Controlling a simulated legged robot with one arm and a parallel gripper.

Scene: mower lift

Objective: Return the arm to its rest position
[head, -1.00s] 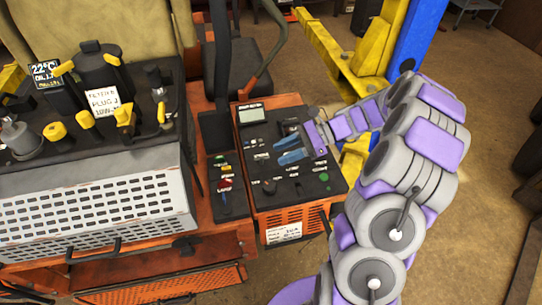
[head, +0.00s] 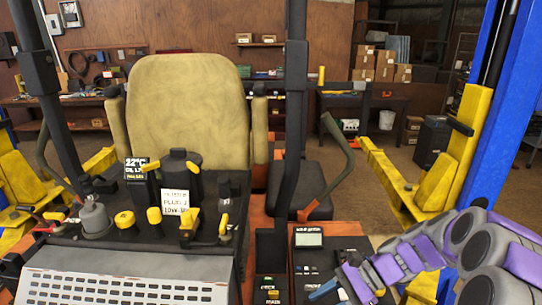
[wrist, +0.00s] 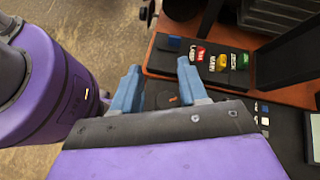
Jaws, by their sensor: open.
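My gripper (head: 332,294) shows at the bottom of the head view, over the black control panel (head: 312,262) on the mower's right side. In the wrist view its two blue fingers (wrist: 158,92) are apart with nothing held between them. The panel's black top also shows beyond and beside the fingers in the wrist view (wrist: 285,122). My grey and purple arm reaches in from the lower right of the head view. Its lower links are cut off by the frame edge.
A yellow lift arm (head: 400,190) and blue post (head: 497,110) stand at the right. The tan seat (head: 188,110), the black canister (head: 180,172) and a dark upright post (head: 295,110) rise left of my gripper. Coloured switches (wrist: 210,58) line a nearby console. Floor shows beyond the mower.

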